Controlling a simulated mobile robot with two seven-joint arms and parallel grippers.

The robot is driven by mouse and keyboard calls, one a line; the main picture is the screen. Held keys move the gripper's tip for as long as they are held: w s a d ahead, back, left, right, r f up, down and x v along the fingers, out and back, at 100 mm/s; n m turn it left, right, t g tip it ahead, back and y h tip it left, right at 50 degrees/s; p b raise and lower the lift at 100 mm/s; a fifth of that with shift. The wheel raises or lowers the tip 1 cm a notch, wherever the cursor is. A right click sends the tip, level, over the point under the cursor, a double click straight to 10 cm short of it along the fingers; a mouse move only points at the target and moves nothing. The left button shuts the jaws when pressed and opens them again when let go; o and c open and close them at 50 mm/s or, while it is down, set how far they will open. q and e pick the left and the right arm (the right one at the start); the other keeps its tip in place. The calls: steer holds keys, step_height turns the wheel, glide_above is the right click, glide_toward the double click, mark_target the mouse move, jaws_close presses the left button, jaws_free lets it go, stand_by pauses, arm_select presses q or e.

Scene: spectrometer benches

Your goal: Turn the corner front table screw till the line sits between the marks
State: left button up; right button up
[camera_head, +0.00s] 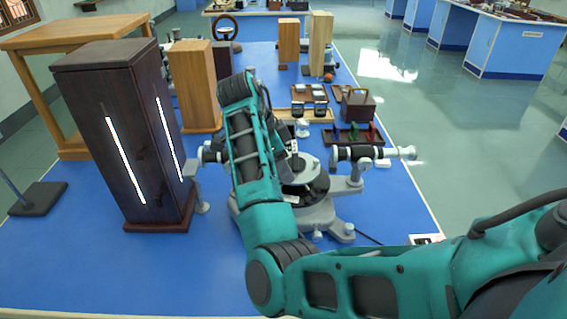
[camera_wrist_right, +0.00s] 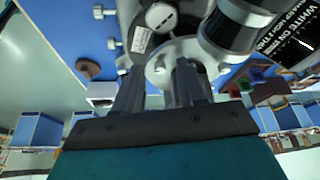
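The spectrometer (camera_head: 341,229) stands on the blue bench, partly hidden behind my right arm. In the wrist view, a pale metal plate (camera_wrist_right: 161,70) with a small screw head and a larger silver knob (camera_wrist_right: 161,16) lie close beyond my right gripper (camera_wrist_right: 157,78). The gripper's two dark fingers are apart, with a gap between them. I cannot tell whether either finger touches a screw. The corner front table screw cannot be picked out surely. My left gripper is not in view.
A dark wooden lamp box (camera_head: 100,130) with bright slits stands left of the spectrometer. A telescope tube (camera_head: 362,153) sticks out to its right. A wooden rack (camera_head: 350,136) and an orange block (camera_head: 196,85) stand behind. The bench's front left is clear.

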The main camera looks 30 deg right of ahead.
steer(key=shift+c, duration=0.3)
jaws_close()
steer(key=shift+n, duration=0.3)
steer(key=n+t, duration=0.1)
steer(key=n, duration=0.1)
steer(key=shift+s+n, duration=0.2)
steer(key=shift+n, duration=0.2)
steer(key=n+t, duration=0.1)
steer(key=n, duration=0.2)
steer(key=shift+s+n+t, duration=0.15)
steer(key=shift+n+t, duration=0.15)
steer(key=n, duration=0.1)
steer(key=n+t, duration=0.1)
steer(key=n, duration=0.1)
steer(key=shift+s+d+n+y, duration=0.1)
steer(key=shift+s+n+y, duration=0.05)
steer(key=shift+n+y, duration=0.15)
steer(key=shift+s+d+n+t+y, duration=0.1)
steer(key=shift+n+t+y, duration=0.4)
steer(key=shift+n, duration=1.4)
